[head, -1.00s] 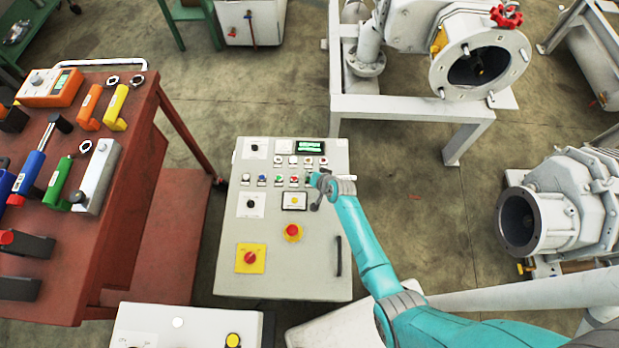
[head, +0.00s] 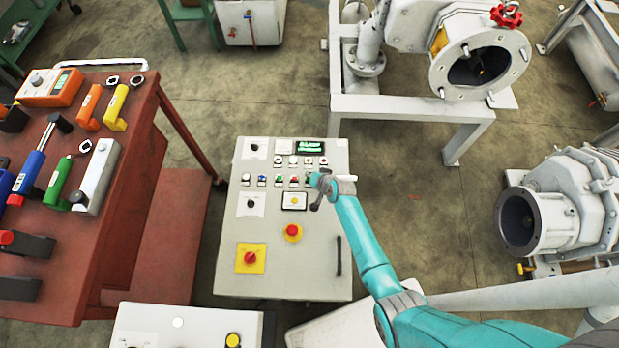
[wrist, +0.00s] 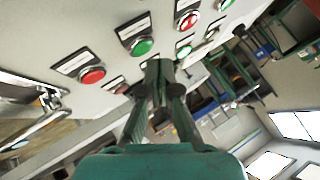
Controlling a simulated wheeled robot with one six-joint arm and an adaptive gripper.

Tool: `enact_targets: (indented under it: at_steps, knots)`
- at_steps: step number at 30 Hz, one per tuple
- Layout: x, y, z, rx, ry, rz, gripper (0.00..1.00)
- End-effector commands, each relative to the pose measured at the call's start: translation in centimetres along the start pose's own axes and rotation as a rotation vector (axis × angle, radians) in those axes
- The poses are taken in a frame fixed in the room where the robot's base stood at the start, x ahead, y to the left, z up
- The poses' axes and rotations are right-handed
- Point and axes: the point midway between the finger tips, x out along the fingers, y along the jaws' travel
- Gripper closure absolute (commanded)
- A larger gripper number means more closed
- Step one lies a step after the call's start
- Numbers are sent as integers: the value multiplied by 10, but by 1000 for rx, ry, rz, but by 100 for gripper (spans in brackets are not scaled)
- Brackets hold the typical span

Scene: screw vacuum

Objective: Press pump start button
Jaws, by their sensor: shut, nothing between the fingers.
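The control panel (head: 270,275) is a light grey cabinet face in the middle of the head view, with rows of small buttons near its top. My gripper (head: 315,186) is at the right end of the lower button row and hides part of it. In the wrist view my gripper (wrist: 158,68) is shut and empty, its tips close to the panel face. Labels are too small to read, and I cannot tell whether the tips touch a button.
Red buttons (wrist: 92,75) and (wrist: 188,20) lie near the tips. A lit display (head: 310,147) tops the panel. A red tool cart (head: 150,215) stands left; a pump frame (head: 410,108) stands behind right.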

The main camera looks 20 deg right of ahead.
Motion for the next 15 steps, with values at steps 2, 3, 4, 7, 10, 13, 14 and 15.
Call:
enact_targets:
  at_steps: [2,3,4,7,10,13,14,15]
  knots:
    - [0,0,0,0,0,0,100]
    - [0,0,0,0,0,0,100]
    - [0,0,0,0,0,0,100]
    - [2,2,2,0,0,0,100]
    - [4,3,4,1,-1,0,100]
    - [6,4,4,1,-1,0,100]
    - [6,4,4,1,0,0,100]
    - [6,4,4,1,0,0,100]
